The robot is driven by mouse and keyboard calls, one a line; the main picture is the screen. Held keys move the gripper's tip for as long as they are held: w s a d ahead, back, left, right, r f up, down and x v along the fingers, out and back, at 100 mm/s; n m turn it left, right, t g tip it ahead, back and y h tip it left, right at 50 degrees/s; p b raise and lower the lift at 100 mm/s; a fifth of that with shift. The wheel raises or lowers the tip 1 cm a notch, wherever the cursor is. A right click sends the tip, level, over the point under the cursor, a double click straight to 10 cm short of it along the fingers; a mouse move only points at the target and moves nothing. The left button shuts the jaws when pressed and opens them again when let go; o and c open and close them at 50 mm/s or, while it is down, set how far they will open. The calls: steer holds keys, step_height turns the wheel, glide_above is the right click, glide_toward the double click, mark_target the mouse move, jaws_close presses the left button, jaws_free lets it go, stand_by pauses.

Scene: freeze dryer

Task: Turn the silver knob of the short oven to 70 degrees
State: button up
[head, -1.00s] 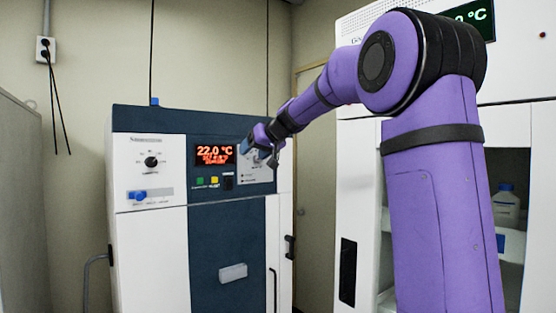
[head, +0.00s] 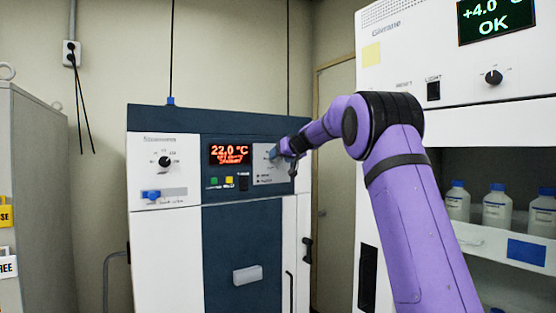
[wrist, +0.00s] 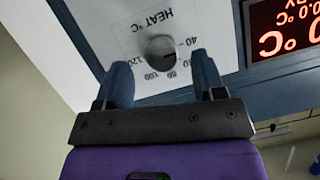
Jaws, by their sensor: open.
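The short oven (head: 244,240) is a dark blue and white cabinet with a red display (head: 231,154) reading 22.0 °C. In the wrist view its round silver knob (wrist: 160,50) sits on a white panel marked HEAT °C, with numbers around it including 40, 80, 100 and 120. A dark mark shows on the knob's right side; its exact reading is hard to tell. My gripper (wrist: 162,70) is open, its two blue fingers on either side of and just short of the knob, apparently not touching.
A taller white unit (head: 440,80) with bottles on open shelves stands at right, behind my arm. A grey cabinet (head: 38,190) with tags stands at left.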

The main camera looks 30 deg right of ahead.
steer(key=shift+x, duration=1.25)
steer(key=shift+r, duration=0.1)
steer(key=shift+c, duration=0.2)
steer(key=c, duration=0.9)
steer(key=m+y, duration=0.1)
steer(key=m, duration=0.1)
steer(key=shift+d+m+y, duration=0.15)
steer(key=shift+m+y, duration=0.25)
steer(key=shift+m+t+y, duration=0.4)
steer(key=shift+m+y, duration=0.2)
steer(key=shift+m, duration=0.4)
steer(key=m+t+y, duration=0.1)
steer(key=m+y, duration=0.1)
steer(key=m, duration=0.2)
steer(key=shift+m, duration=0.4)
